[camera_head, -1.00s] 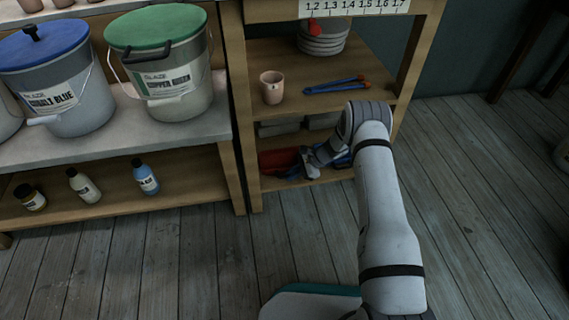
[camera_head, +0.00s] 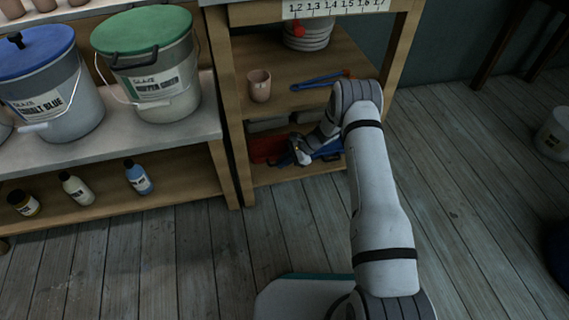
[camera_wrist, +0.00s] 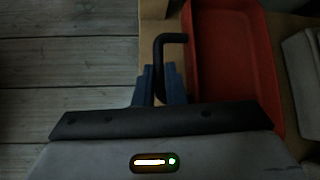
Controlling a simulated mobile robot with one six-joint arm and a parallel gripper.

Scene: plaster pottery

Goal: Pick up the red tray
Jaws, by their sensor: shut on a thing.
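The red tray (camera_head: 266,149) is at the left of the bottom compartment of the wooden shelf unit, partly hidden by my gripper. In the wrist view the red tray (camera_wrist: 232,50) is a shallow rectangle with a raised rim. A black bent handle (camera_wrist: 172,38) reaches out from its left side. My gripper (camera_wrist: 160,84) has its blue fingers closed around the lower end of this handle. In the head view my gripper (camera_head: 301,152) is at the tray's right side, inside the compartment. Whether the tray touches the shelf board is hard to tell.
Pale blocks (camera_head: 268,124) stand behind the tray. The shelf above holds a pink cup (camera_head: 259,86) and blue-orange tongs (camera_head: 318,82). Shelf posts flank the opening. The wooden floor (camera_head: 290,235) in front is clear.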

